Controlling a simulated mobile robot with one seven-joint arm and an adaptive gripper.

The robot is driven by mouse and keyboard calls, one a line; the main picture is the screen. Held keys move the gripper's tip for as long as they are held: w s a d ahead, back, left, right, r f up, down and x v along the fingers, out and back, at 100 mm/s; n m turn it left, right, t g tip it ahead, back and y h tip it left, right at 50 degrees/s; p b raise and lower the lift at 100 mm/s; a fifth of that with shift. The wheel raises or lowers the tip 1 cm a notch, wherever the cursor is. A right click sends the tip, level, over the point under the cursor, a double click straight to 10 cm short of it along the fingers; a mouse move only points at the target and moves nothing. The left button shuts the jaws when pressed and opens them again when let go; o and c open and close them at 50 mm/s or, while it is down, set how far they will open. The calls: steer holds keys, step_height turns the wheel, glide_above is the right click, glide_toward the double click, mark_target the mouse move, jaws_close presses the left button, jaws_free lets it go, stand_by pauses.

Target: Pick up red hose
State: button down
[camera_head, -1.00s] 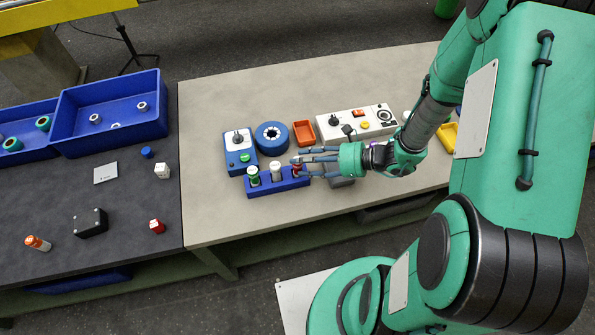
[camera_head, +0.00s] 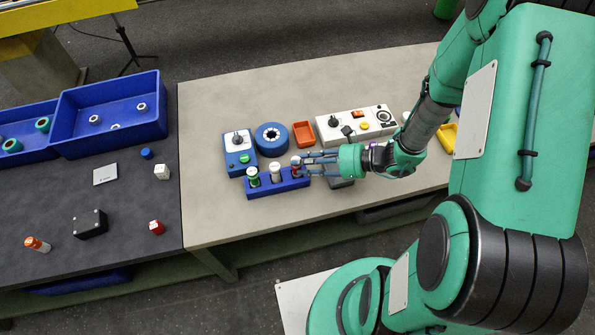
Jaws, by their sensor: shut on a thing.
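The red hose (camera_head: 295,171) stands in the right slot of a blue rack (camera_head: 263,188) on the grey table. Its top is partly hidden by my gripper. My gripper (camera_head: 299,161) reaches in from the right, its fingers shut around the upper part of the red hose. A green hose (camera_head: 254,177) stands in the left slot and a white one (camera_head: 275,173) in the middle slot of the same rack.
Behind the rack are a blue control box (camera_head: 239,152), a blue ring (camera_head: 272,136), an orange tray (camera_head: 304,134) and a white panel (camera_head: 356,124). The dark table at left holds blue bins (camera_head: 112,135) and small parts. The front of the grey table (camera_head: 235,222) is clear.

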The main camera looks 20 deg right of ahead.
steer(key=shift+w+r, duration=0.1)
step_height(320, 180, up, 10)
steer(key=p, duration=0.3)
stand_by(0.4)
